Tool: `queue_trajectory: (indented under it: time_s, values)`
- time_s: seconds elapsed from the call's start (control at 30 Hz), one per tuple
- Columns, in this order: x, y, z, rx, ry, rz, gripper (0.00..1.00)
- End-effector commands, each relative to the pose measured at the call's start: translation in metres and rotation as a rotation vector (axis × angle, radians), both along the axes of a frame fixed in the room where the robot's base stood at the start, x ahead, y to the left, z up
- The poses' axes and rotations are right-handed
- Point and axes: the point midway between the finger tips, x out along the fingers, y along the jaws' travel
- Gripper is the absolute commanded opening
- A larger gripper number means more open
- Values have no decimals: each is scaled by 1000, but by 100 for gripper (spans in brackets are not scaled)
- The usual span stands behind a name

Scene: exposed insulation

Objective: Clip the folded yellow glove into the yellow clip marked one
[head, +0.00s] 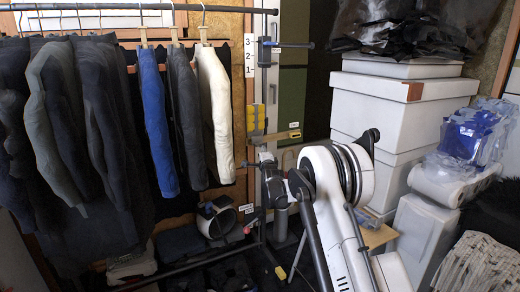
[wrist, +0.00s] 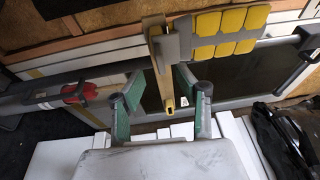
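A grey piece with several yellow pads (head: 255,118), which looks like the folded glove, is at the wall post below the number labels. It also shows at the top of the wrist view (wrist: 230,30). A yellow bar-like part (head: 275,137), possibly the clip, sticks out just below the pads; in the wrist view a yellow bar (wrist: 158,62) points toward me, left of the pads. I cannot read a mark on it. My gripper (wrist: 160,82) is open, its green fingers on either side of the bar's near end, with nothing visibly gripped. I cannot tell whether they touch.
Number labels 3, 2 and 1 (head: 250,57) run down the post. Hanging jackets (head: 155,115) fill the left. White boxes (head: 400,105) stack on the right, near a bag of blue items (head: 470,135). A grey horizontal rail (wrist: 70,88) crosses the wrist view behind my fingers.

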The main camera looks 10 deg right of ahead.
Motion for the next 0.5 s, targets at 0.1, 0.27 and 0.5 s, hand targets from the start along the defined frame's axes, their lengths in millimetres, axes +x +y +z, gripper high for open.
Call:
queue_trajectory:
  time_s: [0.1, 0.27, 0.5]
  values:
    - [-23, 0, -1, 0, 0, 0, 33]
    - [-47, 0, -2, 0, 0, 0, 33]
    - [-62, 0, -3, 0, 0, 0, 33]
